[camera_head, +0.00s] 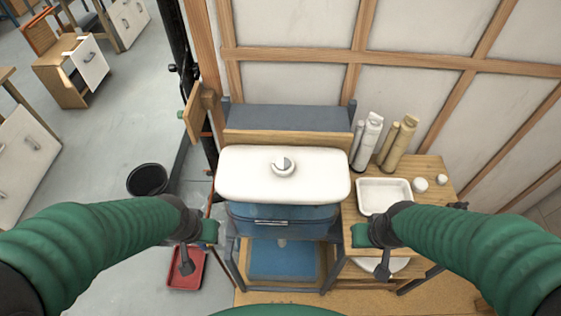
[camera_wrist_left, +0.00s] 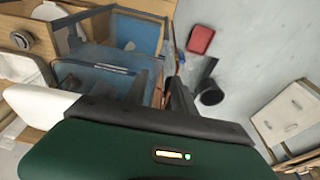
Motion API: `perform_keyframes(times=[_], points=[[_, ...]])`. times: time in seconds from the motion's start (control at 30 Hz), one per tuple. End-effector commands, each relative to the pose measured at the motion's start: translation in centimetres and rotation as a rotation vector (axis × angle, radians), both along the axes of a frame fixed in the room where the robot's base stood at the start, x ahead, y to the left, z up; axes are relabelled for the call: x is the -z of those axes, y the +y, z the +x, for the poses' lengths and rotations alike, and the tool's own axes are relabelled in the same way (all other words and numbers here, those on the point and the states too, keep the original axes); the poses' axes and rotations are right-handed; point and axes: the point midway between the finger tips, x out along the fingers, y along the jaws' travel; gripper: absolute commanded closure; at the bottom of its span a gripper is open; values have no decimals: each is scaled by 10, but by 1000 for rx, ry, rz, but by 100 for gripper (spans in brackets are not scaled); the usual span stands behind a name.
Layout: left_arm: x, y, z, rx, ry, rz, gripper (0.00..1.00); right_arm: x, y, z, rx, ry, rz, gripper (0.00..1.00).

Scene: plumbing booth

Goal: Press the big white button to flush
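A white cistern lid (camera_head: 240,178) with rounded corners lies in the middle of the head view, on top of a blue tank (camera_head: 270,213). A round white button (camera_head: 283,167) with a grey part stands on the lid. My left gripper (camera_head: 193,250) is left of and nearer than the lid, apart from it. In the left wrist view its dark fingers (camera_wrist_left: 155,92) stand apart with nothing held. The white lid's edge (camera_wrist_left: 42,106) shows there at the left, but the button does not. My right gripper (camera_head: 375,250) is by the wooden side table; its opening is unclear.
The wooden side table (camera_head: 433,178) holds a white tray (camera_head: 384,196), small white round pieces and upright tubes (camera_head: 370,140). A black bucket (camera_head: 147,180) and red tray (camera_head: 187,270) are on the floor at left. A framed wall (camera_head: 410,80) stands behind.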

Motion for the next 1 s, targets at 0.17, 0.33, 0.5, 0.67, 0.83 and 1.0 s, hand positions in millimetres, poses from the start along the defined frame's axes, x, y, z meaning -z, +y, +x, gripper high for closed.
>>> perform_keyframes(times=[0.17, 0.33, 0.5, 0.67, 0.83, 1.0], points=[[0, 0, 0, 0, 0, 0, 94, 0, 0, 0, 0, 0, 0, 100], [0, 0, 0, 0, 0, 0, 100, 0, 0, 0, 0, 0, 0, 100], [0, 0, 0, 0, 0, 0, 100, 0, 0, 0, 0, 0, 0, 100], [0, 0, 0, 0, 0, 0, 100, 0, 0, 0, 0, 0, 0, 100], [0, 0, 0, 0, 0, 0, 100, 0, 0, 0, 0, 0, 0, 100], [0, 0, 0, 0, 0, 0, 100, 0, 0, 0, 0, 0, 0, 100]])
